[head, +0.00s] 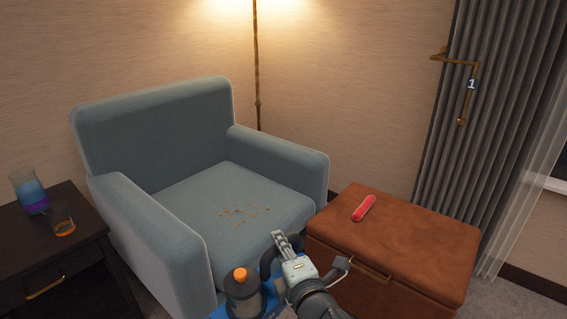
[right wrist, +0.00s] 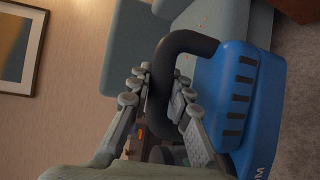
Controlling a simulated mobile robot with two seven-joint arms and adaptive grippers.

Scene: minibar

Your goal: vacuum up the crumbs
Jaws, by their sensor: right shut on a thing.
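The crumbs (head: 244,212) lie scattered as small orange-brown bits on the seat of the blue-grey armchair (head: 160,195). My right gripper (head: 282,240) is in front of the chair's near right side, in the lower middle of the head view. In the right wrist view, my right gripper (right wrist: 160,95) is shut around the black handle of a blue handheld vacuum (right wrist: 228,95). The vacuum (head: 243,294) also shows at the bottom of the head view, with a dark clear canister and an orange knob. Its nozzle is not clearly visible. My left gripper is out of view.
A brown leather ottoman (head: 420,248) with a red cylindrical object (head: 364,208) on it stands right of the chair. A dark side table (head: 50,250) at left holds a colourful pitcher (head: 30,192) and a glass (head: 61,219). A floor lamp pole (head: 257,80) stands behind.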

